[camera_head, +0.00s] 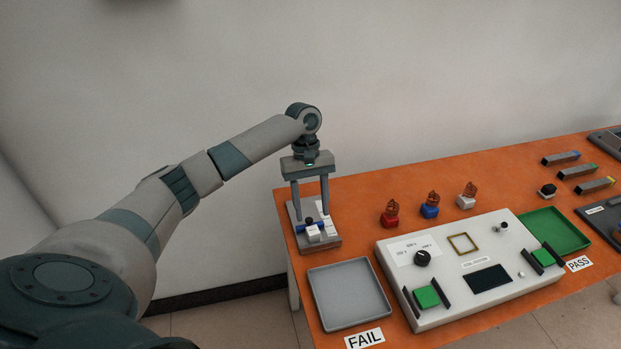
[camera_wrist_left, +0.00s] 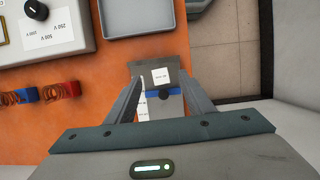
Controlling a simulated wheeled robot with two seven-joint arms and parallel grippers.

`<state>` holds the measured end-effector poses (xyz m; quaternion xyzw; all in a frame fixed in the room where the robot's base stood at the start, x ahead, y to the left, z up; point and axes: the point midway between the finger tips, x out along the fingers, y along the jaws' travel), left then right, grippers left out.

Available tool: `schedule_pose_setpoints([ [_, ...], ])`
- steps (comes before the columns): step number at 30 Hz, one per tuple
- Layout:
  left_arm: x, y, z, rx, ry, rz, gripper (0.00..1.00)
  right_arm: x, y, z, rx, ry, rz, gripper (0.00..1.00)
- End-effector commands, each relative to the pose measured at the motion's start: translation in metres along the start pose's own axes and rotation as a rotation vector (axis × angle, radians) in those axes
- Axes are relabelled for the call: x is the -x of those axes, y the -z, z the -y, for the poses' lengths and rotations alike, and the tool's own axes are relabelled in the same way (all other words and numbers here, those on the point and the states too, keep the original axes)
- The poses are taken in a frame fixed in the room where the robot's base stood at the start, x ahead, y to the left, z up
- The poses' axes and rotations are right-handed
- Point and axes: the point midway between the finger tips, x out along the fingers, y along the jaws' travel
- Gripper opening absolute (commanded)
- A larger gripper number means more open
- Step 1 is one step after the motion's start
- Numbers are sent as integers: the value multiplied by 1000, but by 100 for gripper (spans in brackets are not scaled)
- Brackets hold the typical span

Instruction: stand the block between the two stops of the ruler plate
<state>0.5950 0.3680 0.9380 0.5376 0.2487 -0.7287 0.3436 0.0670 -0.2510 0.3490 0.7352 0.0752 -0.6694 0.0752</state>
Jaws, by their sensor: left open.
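I cannot make out the two stops clearly.
A grey tray (camera_head: 316,318) stands just in front of the plate. Red (camera_head: 389,219), blue (camera_head: 429,211) and white (camera_head: 465,202) pieces with copper coils stand behind the unit. A green tray (camera_head: 572,241) is farther right.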

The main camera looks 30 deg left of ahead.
Motion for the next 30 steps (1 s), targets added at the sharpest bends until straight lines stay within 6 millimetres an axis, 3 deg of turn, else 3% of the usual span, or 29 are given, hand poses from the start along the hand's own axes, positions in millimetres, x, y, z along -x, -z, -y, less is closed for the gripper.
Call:
schedule_pose_setpoints([
  [6, 45, -1, -3, -3, -11, -7, 48, -13, -2, -4, 2, -4, 1, 0],
  [13, 82, -3, -4, -4, -15, -8, 48, -20, -3, -6, 3, -6, 2, 0],
  [19, 95, -4, -4, -4, -16, -8, 48, -22, -4, -6, 3, -7, 2, 0],
  [30, 96, -4, -4, -4, -16, -8, 48, -21, -4, -6, 3, -7, 2, 0],
])
